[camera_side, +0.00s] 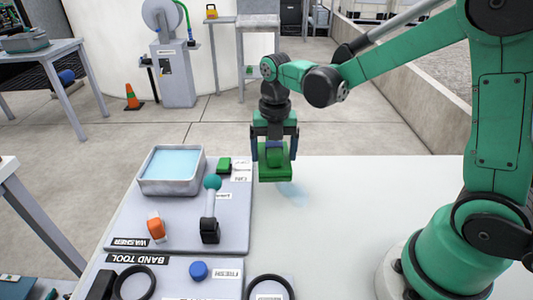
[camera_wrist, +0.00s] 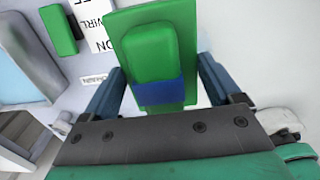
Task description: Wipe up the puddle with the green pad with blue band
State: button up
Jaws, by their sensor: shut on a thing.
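My gripper (camera_side: 274,148) is shut on the green pad with blue band (camera_side: 275,173), over the white table. In the wrist view the pad (camera_wrist: 150,25) lies between the two dark blue fingers of the gripper (camera_wrist: 160,82), and its blue band (camera_wrist: 160,92) shows near the palm. The puddle (camera_side: 294,194) is a faint pale blue patch on the table, just below and right of the pad in the side view; the pad may hide part of it. I cannot tell whether the pad touches the table.
A grey tray of light blue liquid (camera_side: 171,185) stands at the left on a grey panel (camera_side: 130,225). The panel also bears a teal-knobbed lever (camera_side: 210,212), an orange switch (camera_side: 156,228) and a small green block (camera_side: 224,165). The table right of the puddle is clear up to my base.

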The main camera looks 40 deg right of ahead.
jog(key=shift+r, duration=1.25)
